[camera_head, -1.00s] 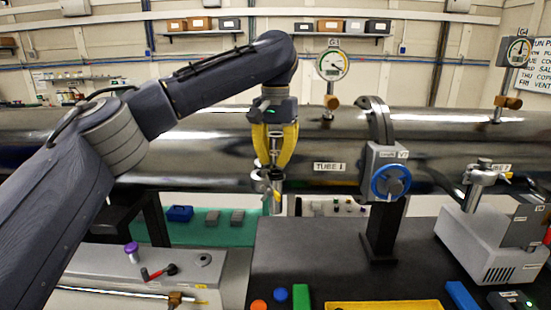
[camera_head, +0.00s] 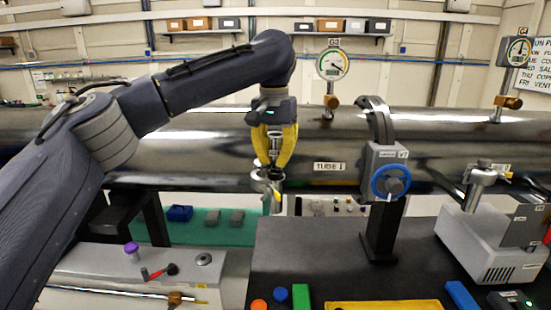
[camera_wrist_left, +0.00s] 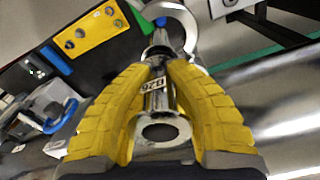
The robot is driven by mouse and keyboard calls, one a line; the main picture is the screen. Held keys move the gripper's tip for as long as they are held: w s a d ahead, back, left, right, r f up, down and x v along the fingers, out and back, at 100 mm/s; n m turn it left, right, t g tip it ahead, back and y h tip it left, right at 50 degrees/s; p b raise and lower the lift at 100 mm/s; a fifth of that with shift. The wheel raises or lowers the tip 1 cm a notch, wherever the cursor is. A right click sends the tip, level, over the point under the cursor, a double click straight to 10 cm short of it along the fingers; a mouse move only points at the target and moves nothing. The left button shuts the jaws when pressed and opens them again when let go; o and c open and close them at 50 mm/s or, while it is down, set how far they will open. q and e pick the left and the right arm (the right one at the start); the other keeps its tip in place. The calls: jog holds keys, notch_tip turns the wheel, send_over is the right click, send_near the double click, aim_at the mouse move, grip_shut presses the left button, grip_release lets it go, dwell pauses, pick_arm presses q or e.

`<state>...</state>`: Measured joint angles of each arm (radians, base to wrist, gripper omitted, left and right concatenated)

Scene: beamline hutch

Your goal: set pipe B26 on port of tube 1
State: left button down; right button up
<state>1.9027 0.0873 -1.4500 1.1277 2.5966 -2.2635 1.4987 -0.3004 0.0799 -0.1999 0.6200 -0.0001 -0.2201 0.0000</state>
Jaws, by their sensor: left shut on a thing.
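My left gripper (camera_head: 272,165), with yellow fingers, is shut on the silver pipe B26 (camera_head: 274,142) in front of tube 1 (camera_head: 225,160). Just below the fingertips in the head view is a silver port fitting (camera_head: 265,186) with a yellow tag. The pipe's lower end is close to it; I cannot tell whether they touch. My right gripper is not in view.
A blue-wheeled valve (camera_head: 390,181) and a gauge (camera_head: 332,65) stand right of the gripper. A grey pump (camera_head: 492,240) sits on the black bench (camera_head: 310,245) at right. A yellow tray (camera_head: 385,306) and a green block (camera_head: 300,296) are at the front.

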pick_arm(q)
jog(key=shift+f, duration=0.5)
dwell(0.8)
jog(key=c, duration=1.3)
grip_release()
jog(key=shift+r, duration=0.1)
